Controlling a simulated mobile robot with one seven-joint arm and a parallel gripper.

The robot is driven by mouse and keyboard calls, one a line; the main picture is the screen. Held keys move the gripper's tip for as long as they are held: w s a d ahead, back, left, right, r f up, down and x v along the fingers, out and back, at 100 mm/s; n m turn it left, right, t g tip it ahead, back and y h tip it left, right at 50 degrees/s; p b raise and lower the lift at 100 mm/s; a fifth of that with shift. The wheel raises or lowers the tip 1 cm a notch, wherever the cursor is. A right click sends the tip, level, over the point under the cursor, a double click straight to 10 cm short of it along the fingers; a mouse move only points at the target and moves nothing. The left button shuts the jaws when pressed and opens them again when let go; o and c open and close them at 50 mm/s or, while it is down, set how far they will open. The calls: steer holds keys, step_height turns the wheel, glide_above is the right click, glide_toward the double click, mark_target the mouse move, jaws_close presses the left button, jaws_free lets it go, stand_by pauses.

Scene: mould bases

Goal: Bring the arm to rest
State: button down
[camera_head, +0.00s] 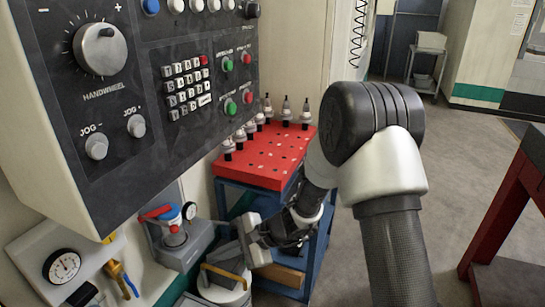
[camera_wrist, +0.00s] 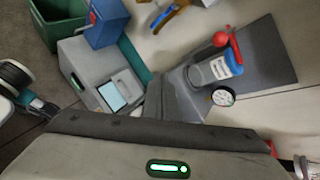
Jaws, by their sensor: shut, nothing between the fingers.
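My arm reaches down and to the left in the head view, bent at the elbow. My gripper (camera_head: 250,240) hangs low in front of the machine, left of the blue cart. It appears shut, with nothing seen in it. Its fingertips are small and partly hard to make out there.
A control panel (camera_head: 130,110) overhangs at left. A red-topped cart (camera_head: 265,160) with several tool holders stands behind my forearm. A grey unit with a blue-and-red valve (camera_head: 172,228) is left of my gripper; the valve also shows in the wrist view (camera_wrist: 218,68). A red-framed table (camera_head: 500,215) stands right. Floor between is clear.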

steer(key=s+d+r+n+h, duration=0.1)
steer(key=s+d+r+n, duration=0.25)
steer(key=r, duration=0.55)
steer(key=s+d+r+n+t+h, duration=0.2)
steer(key=s+d+r+n+h, duration=0.1)
steer(key=s+d+r, duration=0.4)
steer(key=s+d+r+n+t+h, duration=0.1)
steer(key=s+d+r+n+h, duration=0.2)
steer(key=d, duration=0.7)
steer(key=s+d+r+n+t+h, duration=0.2)
steer(key=s+d+r+h, duration=0.25)
steer(key=s+d, duration=0.3)
step_height(320, 180, up, 25)
steer(key=w+p, duration=0.1)
steer(key=p, duration=2.3)
steer(key=shift+d+f, duration=0.15)
steer(key=shift+d, duration=0.05)
steer(key=shift+w+a+y, duration=0.1)
steer(key=shift+y, duration=0.15)
